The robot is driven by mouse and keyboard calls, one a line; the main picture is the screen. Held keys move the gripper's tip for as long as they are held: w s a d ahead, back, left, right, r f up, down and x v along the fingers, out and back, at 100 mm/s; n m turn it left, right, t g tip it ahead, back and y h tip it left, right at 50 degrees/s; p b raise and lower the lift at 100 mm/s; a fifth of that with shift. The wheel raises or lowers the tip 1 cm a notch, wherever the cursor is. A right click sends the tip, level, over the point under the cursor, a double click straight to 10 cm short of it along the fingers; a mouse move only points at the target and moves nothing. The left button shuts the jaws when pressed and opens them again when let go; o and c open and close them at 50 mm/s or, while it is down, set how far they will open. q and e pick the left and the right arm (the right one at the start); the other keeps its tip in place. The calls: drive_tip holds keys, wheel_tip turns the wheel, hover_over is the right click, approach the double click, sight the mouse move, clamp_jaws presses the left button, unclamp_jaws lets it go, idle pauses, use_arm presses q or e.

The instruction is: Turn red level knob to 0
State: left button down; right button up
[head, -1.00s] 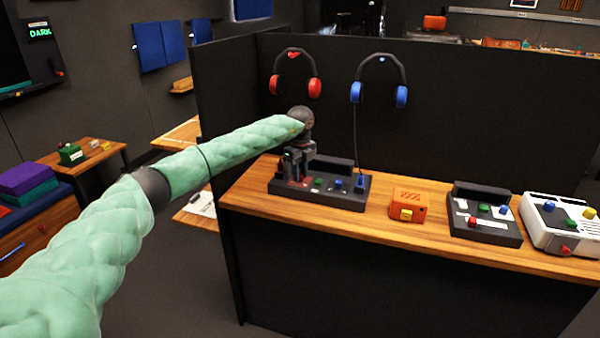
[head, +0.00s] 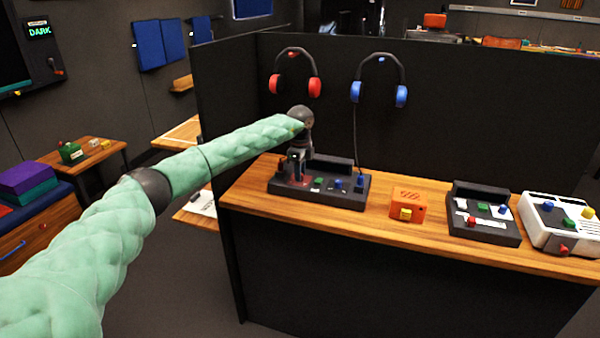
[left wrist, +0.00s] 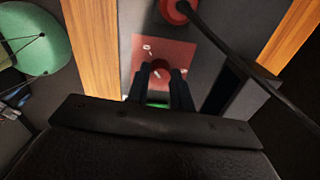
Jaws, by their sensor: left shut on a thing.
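The red level knob (left wrist: 160,65) shows in the left wrist view on a red plate (left wrist: 178,48) with small white marks. My left gripper (left wrist: 160,73) is shut on the knob from above, a finger on each side. The marks are too small to read, and so is the knob's setting. In the head view my left gripper (head: 297,178) reaches down to the left end of the dark panel (head: 330,199), hiding the knob. A green knob (head: 318,182) and blue knobs (head: 339,184) stand to its right on that panel. My right gripper is not in view.
Red headphones (head: 314,86) and blue headphones (head: 401,96) hang on the dark partition behind. An orange box (head: 408,205), another dark panel (head: 484,230) and a white panel (head: 560,236) stand further right on the wooden counter (head: 375,228).

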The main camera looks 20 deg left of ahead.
use_arm(q)
drive_tip(key=shift+w+r, duration=0.1)
drive_tip(key=shift+r, duration=0.15)
drive_tip(key=c, duration=1.4)
unclamp_jaws()
drive_tip(key=shift+c, duration=0.2)
drive_tip(key=shift+o, duration=1.2)
drive_tip(key=shift+f, duration=0.15)
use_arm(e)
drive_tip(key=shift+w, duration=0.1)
use_arm(q)
wheel_tip(320, 180, up, 7)
drive_tip(key=shift+f+b, duration=0.1)
drive_tip(key=shift+b, duration=0.55)
drive_tip(key=shift+r, duration=0.45)
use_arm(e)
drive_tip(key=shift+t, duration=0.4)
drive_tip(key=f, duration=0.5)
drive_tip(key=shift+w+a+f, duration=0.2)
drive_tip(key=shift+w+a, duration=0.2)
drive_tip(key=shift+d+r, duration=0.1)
